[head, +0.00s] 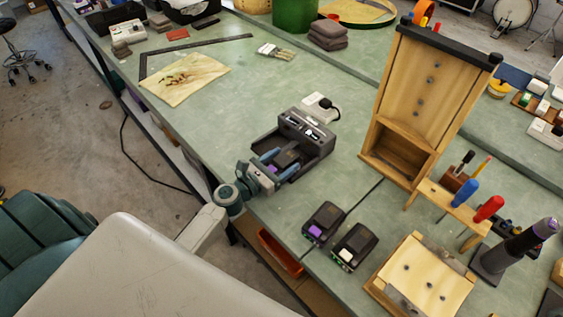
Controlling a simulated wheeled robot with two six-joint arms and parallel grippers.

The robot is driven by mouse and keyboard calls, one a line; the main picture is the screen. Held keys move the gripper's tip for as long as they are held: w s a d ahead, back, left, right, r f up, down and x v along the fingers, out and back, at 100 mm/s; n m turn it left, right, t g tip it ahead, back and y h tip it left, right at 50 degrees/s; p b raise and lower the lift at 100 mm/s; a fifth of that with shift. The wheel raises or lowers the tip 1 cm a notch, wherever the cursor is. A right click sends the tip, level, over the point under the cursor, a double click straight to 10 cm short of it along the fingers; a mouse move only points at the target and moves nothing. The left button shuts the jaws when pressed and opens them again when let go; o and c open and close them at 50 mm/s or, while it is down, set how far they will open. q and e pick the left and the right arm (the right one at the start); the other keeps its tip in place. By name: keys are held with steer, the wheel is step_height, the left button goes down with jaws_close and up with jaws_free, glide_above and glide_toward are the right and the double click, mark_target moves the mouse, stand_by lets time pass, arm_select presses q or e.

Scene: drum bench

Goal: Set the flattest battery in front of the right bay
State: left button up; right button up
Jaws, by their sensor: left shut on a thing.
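The dark grey charger (306,124) stands on the green bench in the middle, its upright back panel carrying small displays too small to read. My left gripper (281,161) reaches over the charger's front tray from the lower left. Its blue fingers are shut on a dark battery (287,157). I cannot tell whether this battery touches the tray. Two more dark batteries stand apart to the lower right: one with a purple patch (324,222) and one with a whitish patch (355,245). Their small green lights are too small to read. My right gripper is not in view.
A tall wooden stand (420,85) rises right of the charger. A tool rack (448,205), a wooden block with metal plates (423,275) and a dark power tool (520,243) fill the right. A white box (320,107) sits behind the charger.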

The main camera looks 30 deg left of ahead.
arm_select(q)
steer(key=shift+f, duration=0.15)
steer(key=o, duration=1.3)
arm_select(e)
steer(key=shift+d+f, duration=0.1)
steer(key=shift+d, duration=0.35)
arm_select(q)
steer(key=shift+r, duration=0.35)
steer(key=b+v, duration=0.2)
steer(key=v, duration=0.1)
steer(key=b+v, duration=0.2)
steer(key=v, duration=0.1)
steer(key=f+b+v, duration=0.1)
steer(key=b+v, duration=0.1)
steer(key=v, duration=0.1)
steer(key=b+v, duration=0.2)
steer(key=b, duration=0.2)
steer(key=shift+s+a+r, duration=0.1)
steer(key=shift+s+a, duration=0.05)
steer(key=shift+s+r+b, duration=0.2)
steer(key=shift+s+b, duration=0.15)
steer(key=shift+b, duration=0.1)
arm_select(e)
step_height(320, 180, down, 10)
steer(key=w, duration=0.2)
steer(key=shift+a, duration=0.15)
